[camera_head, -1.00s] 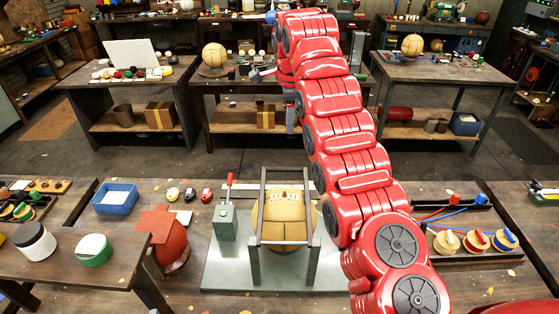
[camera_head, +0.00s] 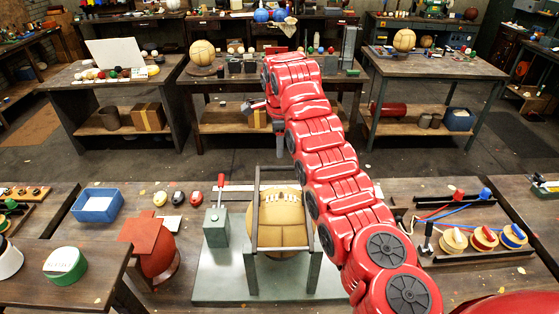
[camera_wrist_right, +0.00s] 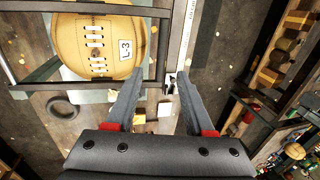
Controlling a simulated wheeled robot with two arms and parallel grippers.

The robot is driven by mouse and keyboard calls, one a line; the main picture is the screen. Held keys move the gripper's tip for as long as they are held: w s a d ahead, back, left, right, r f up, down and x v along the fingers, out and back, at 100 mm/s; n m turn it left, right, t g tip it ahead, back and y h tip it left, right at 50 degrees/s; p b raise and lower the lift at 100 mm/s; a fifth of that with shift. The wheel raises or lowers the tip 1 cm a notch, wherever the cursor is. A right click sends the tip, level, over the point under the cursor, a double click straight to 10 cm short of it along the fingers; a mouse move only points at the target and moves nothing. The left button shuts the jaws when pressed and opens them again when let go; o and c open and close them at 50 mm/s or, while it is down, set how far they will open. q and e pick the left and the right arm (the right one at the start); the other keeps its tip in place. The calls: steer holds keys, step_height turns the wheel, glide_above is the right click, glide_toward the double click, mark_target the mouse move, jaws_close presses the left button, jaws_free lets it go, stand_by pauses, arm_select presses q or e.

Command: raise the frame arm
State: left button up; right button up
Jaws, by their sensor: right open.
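The frame arm (camera_head: 284,167) is a dark metal bar frame around the tan laced leather ball (camera_head: 282,222). The frame stands on a pale green plate (camera_head: 218,286) on the front bench. My right gripper (camera_head: 279,145) hangs beyond the frame's far top bar, partly hidden by my red arm. In the right wrist view my right gripper (camera_wrist_right: 160,76) is open and empty. A dark bar of the frame arm (camera_wrist_right: 162,42) lies just ahead of its fingertips, and the ball (camera_wrist_right: 100,45) is to the left. Contact with the bar cannot be told. My left gripper is not in view.
A green box with a red-handled lever (camera_head: 216,226) stands left of the frame. A rack with coloured knobs (camera_head: 485,238) lies at right. Floor separates this bench from the rear tables.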

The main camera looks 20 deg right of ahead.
mark_target(279, 167)
steer(key=p+x, duration=0.1)
steer(key=x, duration=0.3)
steer(key=p+x, duration=0.2)
steer(key=x, duration=0.1)
steer(key=shift+w+a+f, duration=0.1)
steer(key=shift+w+f, duration=0.2)
steer(key=shift+f, duration=0.05)
steer(key=shift+p+x, duration=0.6)
steer(key=shift+x, duration=0.35)
steer(key=shift+w+f, duration=0.15)
steer(key=shift+f, duration=0.15)
jaws_close()
